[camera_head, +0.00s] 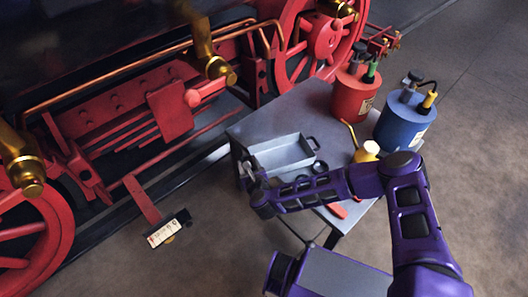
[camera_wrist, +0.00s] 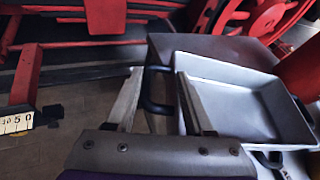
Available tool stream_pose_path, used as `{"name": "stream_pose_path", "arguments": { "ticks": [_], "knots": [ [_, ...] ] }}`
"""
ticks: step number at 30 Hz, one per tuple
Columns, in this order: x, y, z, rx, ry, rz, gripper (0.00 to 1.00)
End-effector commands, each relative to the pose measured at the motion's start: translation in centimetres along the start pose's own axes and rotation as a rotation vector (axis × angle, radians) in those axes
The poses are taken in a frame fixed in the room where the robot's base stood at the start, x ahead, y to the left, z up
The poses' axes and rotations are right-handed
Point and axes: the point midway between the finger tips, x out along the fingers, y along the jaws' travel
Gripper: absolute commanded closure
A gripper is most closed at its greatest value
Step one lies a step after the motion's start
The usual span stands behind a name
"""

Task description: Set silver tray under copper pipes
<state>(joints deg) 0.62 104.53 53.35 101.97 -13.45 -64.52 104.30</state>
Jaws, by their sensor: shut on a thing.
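The silver tray (camera_head: 283,153) is a shallow rectangular pan with dark end handles. It sits at the left edge of a grey table in the head view, and its pale inside fills the right of the wrist view (camera_wrist: 240,100). My gripper (camera_wrist: 158,88) is shut on the tray's near black handle (camera_wrist: 155,92), with a finger on either side. In the head view my gripper (camera_head: 250,177) is at the tray's lower left, partly hidden by my wrist. The copper pipes (camera_head: 150,66) run along the red locomotive, left of and behind the table.
The grey table (camera_head: 295,103) also bears a red can (camera_head: 352,99), a blue can (camera_head: 402,124) and a yellow oiler (camera_head: 366,153). A red bracket with a numbered plate (camera_head: 168,229) juts out at the lower left. The floor between the locomotive and table is clear.

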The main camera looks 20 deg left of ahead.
Motion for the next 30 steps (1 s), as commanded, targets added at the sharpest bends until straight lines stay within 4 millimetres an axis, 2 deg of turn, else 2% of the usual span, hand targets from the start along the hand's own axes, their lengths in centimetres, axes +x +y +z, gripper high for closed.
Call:
{"name": "stream_pose_path", "arguments": {
  "ticks": [6,10,13,18,22,30],
  "knots": [
    [3.5,-1.5,3.2,-0.063,-0.033,0.112,1.00],
    [5.5,-3.0,4.7,-0.103,-0.048,0.210,1.00],
    [6.8,-4.2,5.3,-0.128,-0.058,0.273,1.00],
    [7.7,-5.7,5.7,-0.143,-0.066,0.328,1.00],
    [8.2,-5.8,5.0,-0.148,-0.067,0.342,1.00],
    [10.0,-5.0,0.8,-0.150,-0.068,0.345,1.00]
  ]
}}
